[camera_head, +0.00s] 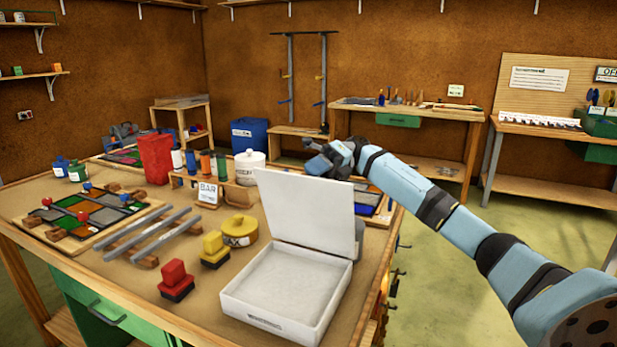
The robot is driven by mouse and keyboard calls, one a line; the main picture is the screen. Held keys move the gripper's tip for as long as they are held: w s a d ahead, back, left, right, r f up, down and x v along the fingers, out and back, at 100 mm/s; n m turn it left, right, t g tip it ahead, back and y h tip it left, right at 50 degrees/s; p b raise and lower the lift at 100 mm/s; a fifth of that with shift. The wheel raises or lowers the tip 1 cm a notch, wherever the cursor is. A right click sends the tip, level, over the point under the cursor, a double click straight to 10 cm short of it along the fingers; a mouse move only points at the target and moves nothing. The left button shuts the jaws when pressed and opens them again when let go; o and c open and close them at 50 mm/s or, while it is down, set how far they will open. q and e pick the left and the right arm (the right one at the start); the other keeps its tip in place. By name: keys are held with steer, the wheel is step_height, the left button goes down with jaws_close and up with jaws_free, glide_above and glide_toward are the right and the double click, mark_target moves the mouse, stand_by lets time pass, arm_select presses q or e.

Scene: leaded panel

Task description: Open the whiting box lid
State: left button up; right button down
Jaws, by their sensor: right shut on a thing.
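The white whiting box (285,292) stands at the front right of the workbench, with white fill inside. Its lid (307,212) stands up at the back edge, tilted slightly back from upright. My right gripper (322,165) is at the lid's upper right edge, shut on the lid, with its fingertips partly hidden behind it. My left gripper is not in view.
A red brush-like block (175,276), a yellow one (214,246) and a yellow tin (240,230) stand left of the box. Metal bars (150,232) and a leaded panel (88,212) lie farther left. A white jar (249,165) stands behind the lid.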

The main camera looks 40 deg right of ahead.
steer(key=shift+d, duration=0.1)
stand_by(0.3)
steer(key=c, duration=0.8)
jaws_free()
steer(key=d+r, duration=0.1)
steer(key=d, duration=1.2)
steer(key=shift+w+d+r+p, duration=0.25)
steer(key=shift+d+p, duration=0.1)
